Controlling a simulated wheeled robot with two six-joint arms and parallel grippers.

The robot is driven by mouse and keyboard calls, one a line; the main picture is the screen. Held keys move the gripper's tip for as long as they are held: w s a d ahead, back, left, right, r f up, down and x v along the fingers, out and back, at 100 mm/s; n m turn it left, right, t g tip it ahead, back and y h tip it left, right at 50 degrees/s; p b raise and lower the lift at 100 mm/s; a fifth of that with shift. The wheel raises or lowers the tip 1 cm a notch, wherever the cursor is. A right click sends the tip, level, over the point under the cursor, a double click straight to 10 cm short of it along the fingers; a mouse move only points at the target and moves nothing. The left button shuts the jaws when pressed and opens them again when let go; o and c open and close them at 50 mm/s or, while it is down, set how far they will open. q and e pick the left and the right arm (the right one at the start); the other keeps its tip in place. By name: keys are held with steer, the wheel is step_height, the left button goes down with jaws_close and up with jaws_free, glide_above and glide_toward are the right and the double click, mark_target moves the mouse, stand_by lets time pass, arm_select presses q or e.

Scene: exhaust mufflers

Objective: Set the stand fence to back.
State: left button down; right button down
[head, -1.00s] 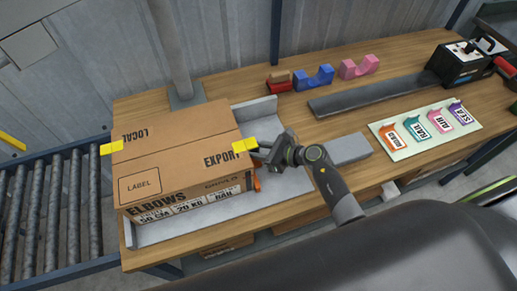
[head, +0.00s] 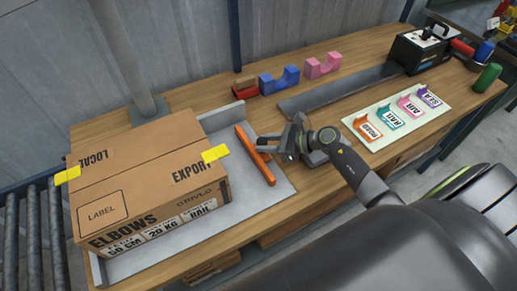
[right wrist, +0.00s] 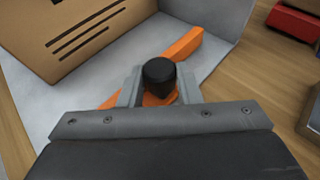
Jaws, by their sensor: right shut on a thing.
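The stand fence is an orange bar (head: 257,158) lying on the grey stand plate (head: 276,199), to the right of the cardboard box and apart from it. In the right wrist view the orange bar (right wrist: 184,45) runs behind a black knob (right wrist: 158,72) on an orange base. My right gripper (head: 262,146) is at the fence, shut on the knob, with one finger on each side of it. The knob's lower part is partly hidden by the fingers. My left gripper is not in view.
The large cardboard box (head: 150,180) stands on the plate at left, with yellow tabs. Red (head: 245,88), blue (head: 279,79) and pink (head: 323,65) holders stand behind. A pale card with several coloured tags (head: 375,150) lies right. A roller conveyor is at far left.

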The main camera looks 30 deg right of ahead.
steer(key=shift+d, duration=0.15)
steer(key=c, duration=1.5)
jaws_free()
steer(key=shift+o, duration=0.9)
steer(key=shift+d, duration=0.2)
steer(key=shift+a, duration=0.15)
steer(key=shift+s, duration=0.1)
steer(key=b+v, duration=0.3)
steer(key=v, duration=1.3)
steer(key=shift+f, duration=0.15)
steer(key=shift+s+d+r, duration=0.35)
steer(key=shift+s+d, duration=0.05)
steer(key=shift+d, duration=0.1)
